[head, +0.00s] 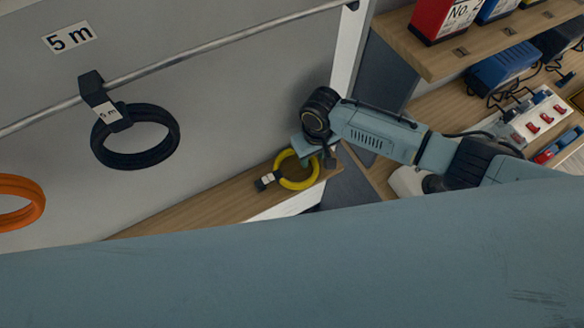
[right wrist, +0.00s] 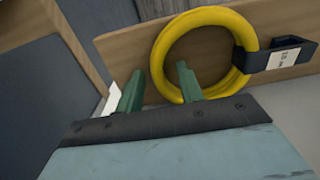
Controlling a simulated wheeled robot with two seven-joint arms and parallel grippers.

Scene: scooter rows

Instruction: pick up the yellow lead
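The yellow lead (head: 297,184) is a coiled ring with a black tab and a white label. In the head view it lies at the right end of a wooden shelf board. It also shows in the right wrist view (right wrist: 232,18), with its tab to the right. My right gripper (head: 309,149) is at the ring's upper right side; its fingers are hard to make out there. In the right wrist view my right gripper (right wrist: 158,70) has its two green fingers apart. The ring's near left part shows between them, with a gap to the left finger. My left gripper is out of view.
A black coil (head: 136,157) hangs from a metal rail (head: 230,40) under a "5 m" sign, with an orange coil (head: 20,202) further left. At right, shelves hold a red box (head: 446,18), a blue device (head: 500,68) and a switch strip (head: 540,118).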

